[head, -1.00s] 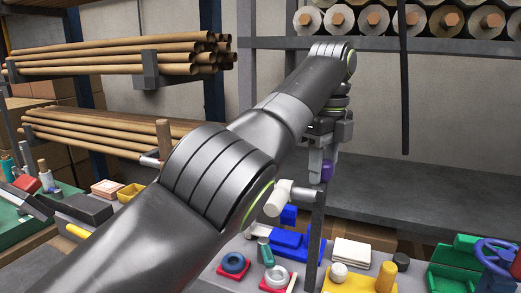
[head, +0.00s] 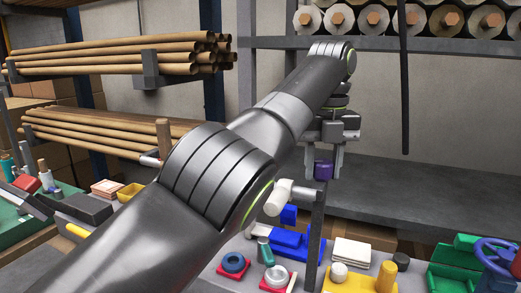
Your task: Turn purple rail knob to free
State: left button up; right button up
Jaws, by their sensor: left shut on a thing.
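The purple rail knob (head: 323,170) is a small purple block in the middle of the head view, near the top of a dark upright post. My left gripper (head: 323,172) points down over it, with one pale finger on each side. The gripper is shut on the knob. My left arm crosses the view from the lower left and hides part of the scene behind it. My right gripper is not in view.
A dark shelf (head: 430,206) lies behind the knob. A dark vertical bar (head: 404,90) hangs at right. Brown tubes (head: 120,55) fill racks at left.

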pick_arm(q)
jog(key=shift+f, duration=0.1)
jog(key=m, duration=0.4)
jog(key=shift+f, duration=0.1)
dwell(0.3)
jog(key=o, duration=1)
jog(key=shift+n, duration=0.4)
jog(key=n, duration=0.5)
